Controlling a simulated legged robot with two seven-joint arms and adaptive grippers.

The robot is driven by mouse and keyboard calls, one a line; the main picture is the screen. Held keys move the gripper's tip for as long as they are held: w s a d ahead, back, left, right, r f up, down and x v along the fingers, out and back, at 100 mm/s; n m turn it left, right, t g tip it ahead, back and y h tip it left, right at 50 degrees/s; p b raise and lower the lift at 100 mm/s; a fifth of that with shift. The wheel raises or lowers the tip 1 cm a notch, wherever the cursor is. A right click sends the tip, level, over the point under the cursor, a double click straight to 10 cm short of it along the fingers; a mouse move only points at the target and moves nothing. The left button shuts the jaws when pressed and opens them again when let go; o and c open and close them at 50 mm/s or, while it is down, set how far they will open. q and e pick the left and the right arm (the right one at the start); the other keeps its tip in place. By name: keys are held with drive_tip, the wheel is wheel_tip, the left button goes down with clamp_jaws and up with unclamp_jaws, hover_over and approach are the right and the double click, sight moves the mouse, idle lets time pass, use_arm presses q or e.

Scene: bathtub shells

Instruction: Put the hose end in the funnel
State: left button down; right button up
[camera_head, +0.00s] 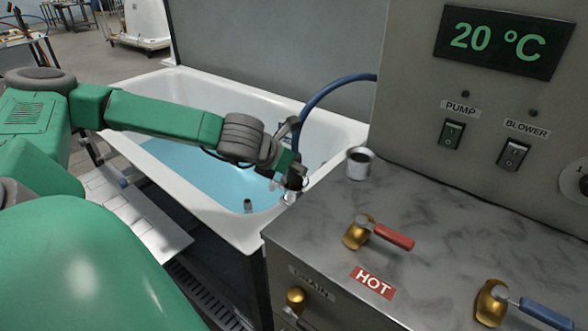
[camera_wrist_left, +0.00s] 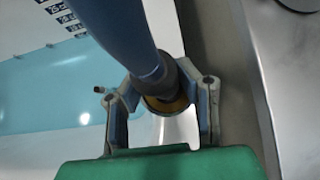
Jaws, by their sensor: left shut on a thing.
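My left gripper (camera_head: 292,180) is at the tub's right end, near its rim. It is shut on the blue hose (camera_head: 335,86), which arcs down to it from behind the control panel. In the left wrist view the hose (camera_wrist_left: 140,45) runs between the fingers of my left gripper (camera_wrist_left: 160,112), and its brass-coloured end (camera_wrist_left: 166,104) shows between them. A white shape (camera_wrist_left: 180,126) lies just beyond the hose end; I cannot tell whether it is a funnel or the tub rim. My right gripper is not in view.
The white bathtub (camera_head: 225,88) holds blue water. A metal cup (camera_head: 359,165) stands at the counter's (camera_head: 455,210) back left corner, close to the gripper. A red-handled tap (camera_head: 380,233) and a blue-handled tap (camera_head: 525,306) stick up from the counter. The panel (camera_head: 410,105) rises behind.

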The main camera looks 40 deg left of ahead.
use_arm(q)
drive_tip(key=shift+r, duration=0.1)
drive_tip(key=c, duration=1.2)
unclamp_jaws()
drive_tip(key=shift+s+r, duration=0.1)
drive_tip(key=shift+r, duration=0.05)
drive_tip(key=p+v, duration=1.1)
drive_tip(key=shift+s+r, duration=0.2)
drive_tip(key=shift+s, duration=0.05)
drive_tip(key=shift+s, duration=0.1)
